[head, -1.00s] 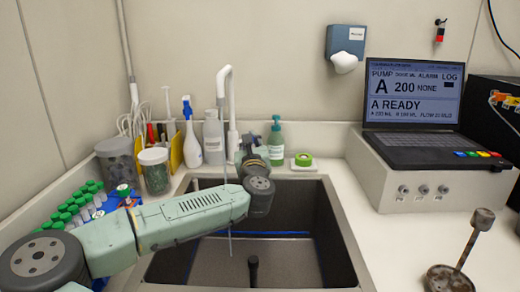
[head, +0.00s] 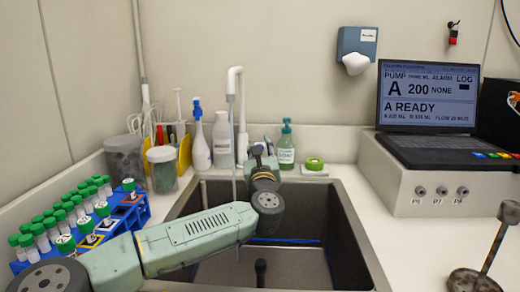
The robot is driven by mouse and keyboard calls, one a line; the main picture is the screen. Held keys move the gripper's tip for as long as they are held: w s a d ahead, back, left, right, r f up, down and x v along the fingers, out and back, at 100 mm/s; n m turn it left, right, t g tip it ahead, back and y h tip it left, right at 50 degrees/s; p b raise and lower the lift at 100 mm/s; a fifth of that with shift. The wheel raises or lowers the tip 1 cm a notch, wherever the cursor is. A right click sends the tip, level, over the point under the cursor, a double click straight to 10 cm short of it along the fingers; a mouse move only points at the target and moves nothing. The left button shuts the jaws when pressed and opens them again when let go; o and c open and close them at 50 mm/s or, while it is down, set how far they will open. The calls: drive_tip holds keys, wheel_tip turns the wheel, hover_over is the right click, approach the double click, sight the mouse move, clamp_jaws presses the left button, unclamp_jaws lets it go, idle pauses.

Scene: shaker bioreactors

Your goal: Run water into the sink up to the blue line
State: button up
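The dark sink (head: 335,225) is set into the counter in the middle of the head view. A blue line (head: 290,241) runs along its inner wall, partly hidden by my arm. The white faucet (head: 236,72) stands behind the sink, and a thin stream of water (head: 233,130) falls from its spout, passing behind my arm. A dark upright post (head: 260,268) stands in the sink. The grey sink floor shows below the blue line; the exact water level is hard to tell. My gripper (head: 258,152) is at the faucet's base by the back rim; its fingers are too small to read.
Spray bottle (head: 198,143), jars and a blue tube rack (head: 128,210) are at left. The laptop (head: 428,105) on a white box and a rusty stand (head: 485,265) are at right.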

drive_tip(key=shift+w+f, duration=0.1)
drive_tip(key=r+v, duration=0.3)
drive_tip(key=v, duration=1)
drive_tip(key=shift+s, duration=0.3)
